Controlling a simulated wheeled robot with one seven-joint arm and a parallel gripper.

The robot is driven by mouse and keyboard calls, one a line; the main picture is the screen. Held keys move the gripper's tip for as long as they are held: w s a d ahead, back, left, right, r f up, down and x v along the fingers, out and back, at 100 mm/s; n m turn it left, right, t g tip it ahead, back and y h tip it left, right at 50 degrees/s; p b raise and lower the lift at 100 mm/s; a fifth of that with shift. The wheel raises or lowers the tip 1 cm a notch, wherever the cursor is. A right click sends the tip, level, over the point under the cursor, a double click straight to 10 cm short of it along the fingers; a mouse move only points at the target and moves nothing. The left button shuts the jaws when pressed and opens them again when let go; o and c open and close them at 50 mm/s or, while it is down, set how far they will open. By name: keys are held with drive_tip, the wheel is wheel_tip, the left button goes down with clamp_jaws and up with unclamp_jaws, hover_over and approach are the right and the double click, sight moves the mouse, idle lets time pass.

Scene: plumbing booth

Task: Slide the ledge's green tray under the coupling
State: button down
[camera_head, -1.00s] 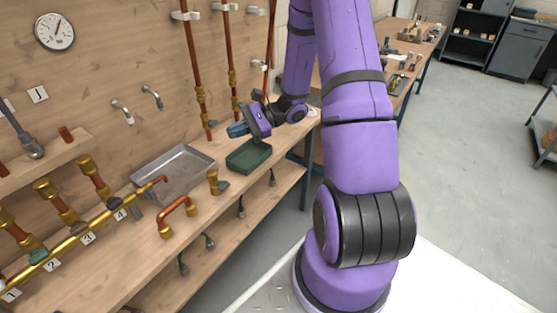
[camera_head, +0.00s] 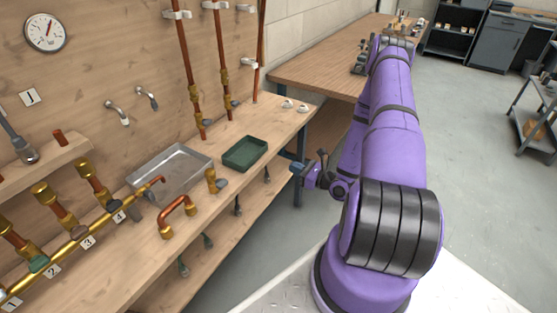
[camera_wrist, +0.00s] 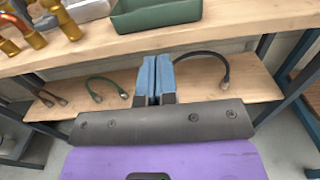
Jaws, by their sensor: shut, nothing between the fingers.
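The green tray (camera_head: 239,164) sits on the wooden ledge, to the right of a shallow metal pan. Its front wall also shows at the top of the wrist view (camera_wrist: 158,17). Brass couplings sit on the vertical copper pipes behind the tray, one on the left pipe (camera_head: 196,103) and one on the right pipe (camera_head: 225,88); I cannot tell which is meant. My gripper (camera_head: 297,172) is off the ledge's front edge, right of the tray and lower, apart from it. Its blue fingers (camera_wrist: 153,77) are shut together and empty.
The metal pan (camera_head: 150,187) lies left of the tray, with a brass fitting (camera_head: 211,181) and a copper U-pipe (camera_head: 177,213) in front. Two small pale pieces (camera_head: 288,104) lie at the ledge's right end. A lower shelf (camera_wrist: 220,85) holds hoses.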

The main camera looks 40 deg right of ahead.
sight(258, 153)
drive_tip(key=x, duration=1.3)
drive_tip(key=shift+w+a, duration=0.1)
drive_tip(key=shift+w, duration=0.2)
drive_tip(key=x, duration=0.3)
drive_tip(key=shift+w+a, duration=0.1)
drive_tip(key=shift+w, duration=0.1)
drive_tip(key=shift+s, duration=0.1)
